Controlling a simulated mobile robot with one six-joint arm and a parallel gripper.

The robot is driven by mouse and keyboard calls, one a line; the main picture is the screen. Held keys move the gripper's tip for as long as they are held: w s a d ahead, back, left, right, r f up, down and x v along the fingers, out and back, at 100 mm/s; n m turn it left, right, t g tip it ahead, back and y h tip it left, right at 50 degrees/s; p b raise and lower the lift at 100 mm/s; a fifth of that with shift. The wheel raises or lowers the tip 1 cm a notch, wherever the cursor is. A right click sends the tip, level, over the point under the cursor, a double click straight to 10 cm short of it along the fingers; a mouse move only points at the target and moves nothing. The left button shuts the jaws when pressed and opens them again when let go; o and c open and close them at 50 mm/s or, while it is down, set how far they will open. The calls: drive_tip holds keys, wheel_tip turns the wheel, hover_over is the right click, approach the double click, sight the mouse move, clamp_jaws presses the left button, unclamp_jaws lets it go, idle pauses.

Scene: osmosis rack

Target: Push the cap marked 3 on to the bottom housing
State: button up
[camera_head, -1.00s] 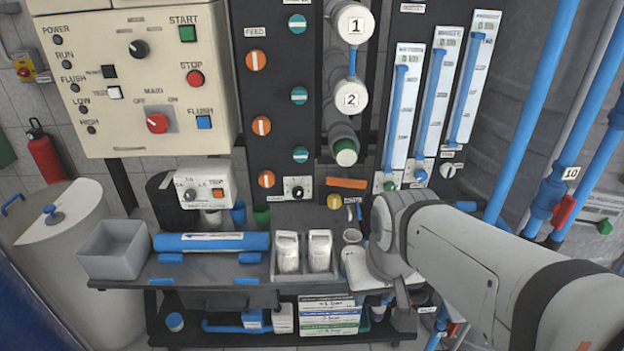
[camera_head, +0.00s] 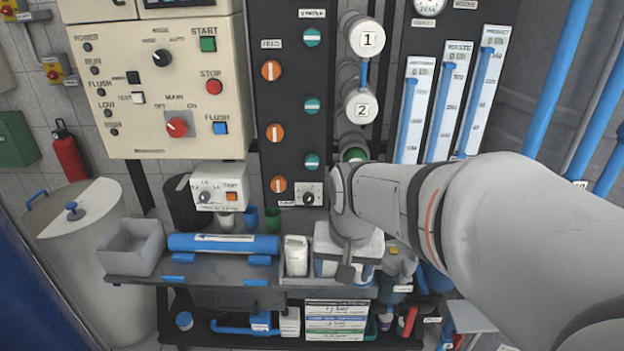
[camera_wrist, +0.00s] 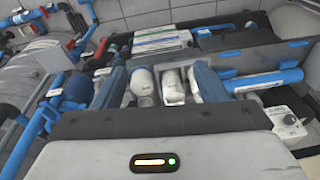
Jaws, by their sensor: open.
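The bottom housing (camera_head: 352,141) hangs below the caps marked 1 (camera_head: 367,40) and 2 (camera_head: 361,106). Its green lower part (camera_head: 355,154) shows just above my arm, with no number visible on it. I cannot make out a cap marked 3 in either view. My gripper (camera_head: 345,270) is low over the bench, below the bottom housing and partly hidden by my wrist. In the wrist view my gripper (camera_wrist: 161,76) is open, its fingers apart. White rounded containers (camera_wrist: 143,82) show between and beyond the fingers; nothing is clearly held.
A white cartridge (camera_head: 296,255) stands on the bench left of my gripper. A blue tube (camera_head: 219,243) and an empty grey bin (camera_head: 132,247) are further left. Flow meters (camera_head: 446,101) stand right of the housings. My arm crosses the right side.

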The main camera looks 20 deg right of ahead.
drive_tip(key=o, duration=0.4)
drive_tip(key=w+d+m, duration=0.2)
drive_tip(key=w+m, duration=0.1)
drive_tip(key=w, duration=0.1)
drive_tip(key=w+d+f+m+p, duration=0.1)
drive_tip(key=w+d+m, duration=0.1)
drive_tip(key=w+m, duration=0.1)
drive_tip(key=w+d+f+m+g+p, duration=0.1)
drive_tip(key=w+d+m, duration=0.2)
drive_tip(key=w, duration=0.2)
drive_tip(key=shift+w+f, duration=0.2)
drive_tip(key=shift+w, duration=0.2)
drive_tip(key=w+d+f+m+g+p, duration=0.1)
drive_tip(key=w+d+f+m+p, duration=0.1)
drive_tip(key=w+d+f+m, duration=0.55)
drive_tip(key=shift+m, duration=0.35)
drive_tip(key=shift+a+f+b, duration=0.1)
drive_tip(key=shift+f+b, duration=4.3)
drive_tip(key=shift+f, duration=2.35)
drive_tip(key=c, duration=0.9)
drive_tip(key=shift+o, duration=0.2)
drive_tip(key=shift+r+p, duration=2.85)
drive_tip(key=shift+r, duration=1.7)
